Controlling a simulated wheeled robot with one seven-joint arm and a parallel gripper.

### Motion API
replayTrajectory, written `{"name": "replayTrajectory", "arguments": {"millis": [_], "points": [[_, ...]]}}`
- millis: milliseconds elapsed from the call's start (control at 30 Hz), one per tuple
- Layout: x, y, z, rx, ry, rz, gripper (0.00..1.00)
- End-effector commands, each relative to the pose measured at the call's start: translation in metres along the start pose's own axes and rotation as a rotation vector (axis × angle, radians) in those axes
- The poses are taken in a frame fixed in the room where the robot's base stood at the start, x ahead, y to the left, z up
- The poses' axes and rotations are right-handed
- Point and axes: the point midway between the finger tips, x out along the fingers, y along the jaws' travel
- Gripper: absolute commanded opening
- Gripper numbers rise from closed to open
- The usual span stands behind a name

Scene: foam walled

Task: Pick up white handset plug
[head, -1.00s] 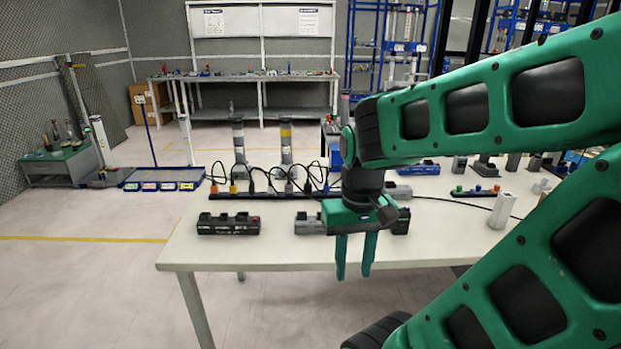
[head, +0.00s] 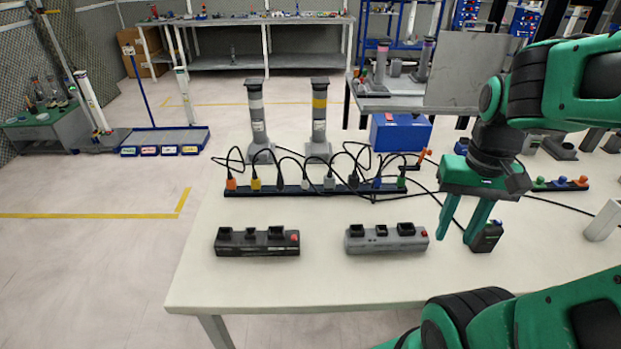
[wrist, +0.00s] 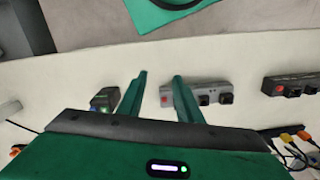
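A long black power strip (head: 290,191) lies across the table with a row of coloured plugs in it. A pale plug (head: 329,183), whitish or light grey, stands near the strip's middle with a black cable; another pale plug (head: 305,184) is just left of it. I cannot tell for sure which is the white handset plug. My gripper (head: 457,240) is right of and nearer than the strip, pointing down, its two fingers apart with nothing between them. The wrist view also shows my gripper (wrist: 160,77) open; there only the strip's orange and yellow plugs show at the lower right.
A black charger base (head: 257,242) and a grey one (head: 387,238) sit in front of the strip. A small black device (head: 487,237) stands beside my gripper. Two grey posts (head: 319,125) and a blue box (head: 400,132) are behind. Loose cables loop over the strip.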

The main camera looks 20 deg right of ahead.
Motion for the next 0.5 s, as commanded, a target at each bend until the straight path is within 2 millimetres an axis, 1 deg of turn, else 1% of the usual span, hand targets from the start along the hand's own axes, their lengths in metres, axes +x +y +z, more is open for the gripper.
{"name": "replayTrajectory", "arguments": {"millis": [200,233,267,367,467,500], "points": [[0.000,0.000,-0.001,-0.002,0.000,0.000,0.32],[-0.004,0.003,0.006,-0.009,0.008,-0.005,0.32],[-0.006,0.004,0.006,-0.017,0.015,-0.008,0.32],[-0.012,-0.006,-0.009,-0.090,0.026,-0.010,0.32],[-0.020,-0.024,-0.044,-0.236,0.047,-0.017,0.32],[-0.024,-0.036,-0.060,-0.313,0.057,-0.023,0.32]]}}
